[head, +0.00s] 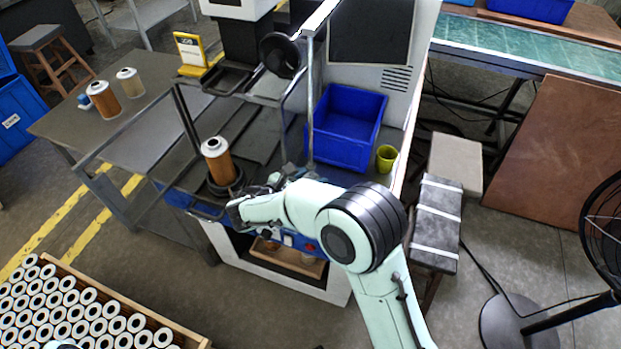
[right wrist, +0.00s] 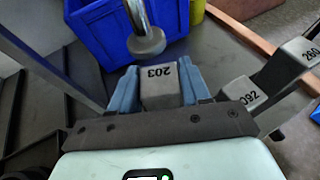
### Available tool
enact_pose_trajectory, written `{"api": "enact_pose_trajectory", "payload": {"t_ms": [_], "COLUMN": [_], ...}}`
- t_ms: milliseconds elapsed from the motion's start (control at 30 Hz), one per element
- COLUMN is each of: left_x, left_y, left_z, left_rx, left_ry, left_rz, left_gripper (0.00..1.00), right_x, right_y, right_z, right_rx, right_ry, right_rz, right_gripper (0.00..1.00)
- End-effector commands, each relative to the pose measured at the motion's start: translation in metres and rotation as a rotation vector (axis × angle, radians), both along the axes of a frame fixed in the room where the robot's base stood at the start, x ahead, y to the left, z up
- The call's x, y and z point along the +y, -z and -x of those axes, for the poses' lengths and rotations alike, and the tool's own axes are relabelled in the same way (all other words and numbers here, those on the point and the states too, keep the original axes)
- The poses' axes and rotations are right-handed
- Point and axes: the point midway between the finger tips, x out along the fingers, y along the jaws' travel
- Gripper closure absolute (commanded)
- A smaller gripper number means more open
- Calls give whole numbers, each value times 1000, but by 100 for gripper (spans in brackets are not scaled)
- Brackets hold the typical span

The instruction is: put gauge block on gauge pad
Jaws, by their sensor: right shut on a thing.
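The gauge block (right wrist: 158,92), a grey block marked 203, sits between the blue fingers of my right gripper (right wrist: 157,78) in the right wrist view. The gripper is shut on it. In the head view my right gripper (head: 286,172) is at the front of the machine's work table, partly hidden by my arm, and the block cannot be made out there. A round metal foot on a rod (right wrist: 147,42) shows just beyond the block. I cannot pick out the gauge pad with certainty.
Grey blocks marked 092 (right wrist: 246,92) and 260 (right wrist: 298,48) stand right of my gripper. A blue bin (head: 345,128) and a yellow cup (head: 386,158) stand behind. An orange filter cartridge (head: 218,163) stands to the left in a black holder, beside metal frame bars.

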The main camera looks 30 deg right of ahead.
Motion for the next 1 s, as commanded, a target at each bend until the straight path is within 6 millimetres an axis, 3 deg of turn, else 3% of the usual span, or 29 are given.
{"api": "enact_pose_trajectory", "payload": {"t_ms": [167, 200, 233, 267, 633, 1000], "left_x": [0, 0, 0, 0, 0, 0], "left_y": [1, 1, 1, 1, -1, -3], "left_z": [0, 0, 0, 0, 0, -1], "left_rx": [0, 0, 0, 0, 0, -1], "left_ry": [0, 0, 0, 0, 0, 0], "left_rz": [0, 0, 0, 0, 0, 0], "left_gripper": [57, 57, 57, 57, 57, 57], "right_x": [0, 0, 0, 0, 1, 67], "right_y": [4, 4, 4, 4, -2, -26], "right_z": [0, 0, 0, 0, 0, 21], "right_rx": [-1, 1, 1, 1, -2, -2], "right_ry": [0, 0, 0, 0, 0, -5], "right_rz": [2, 0, 0, 0, -2, -1], "right_gripper": [100, 40, 31, 28, 28, 28]}}
